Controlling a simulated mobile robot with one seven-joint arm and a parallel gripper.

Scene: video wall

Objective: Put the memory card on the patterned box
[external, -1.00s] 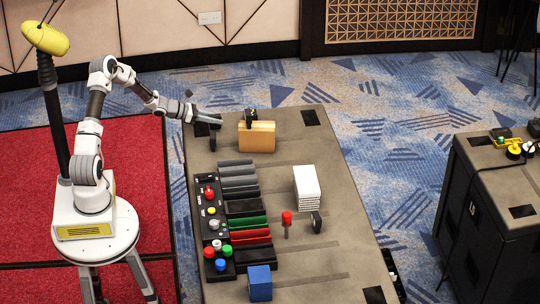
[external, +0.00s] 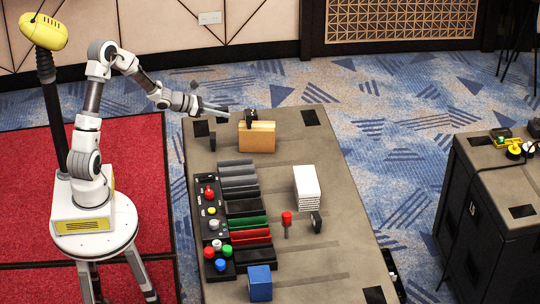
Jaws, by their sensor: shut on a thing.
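My gripper (external: 220,110) is above the far left end of the table, left of the tan box. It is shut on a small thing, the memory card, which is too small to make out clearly. The tan box (external: 257,138) stands at the far end of the table with a dark object (external: 250,117) at its top back edge. A white box with lined sides (external: 306,188) stands farther forward, right of the middle. I cannot tell for sure from this view which of them is the patterned box.
The grey table (external: 282,276) holds a black panel with coloured knobs (external: 211,211), several grey, green and red strips, a blue box (external: 260,283), a red-topped stick (external: 287,220) and a small dark upright object (external: 316,222). Bare tabletop lies between the tan and white boxes.

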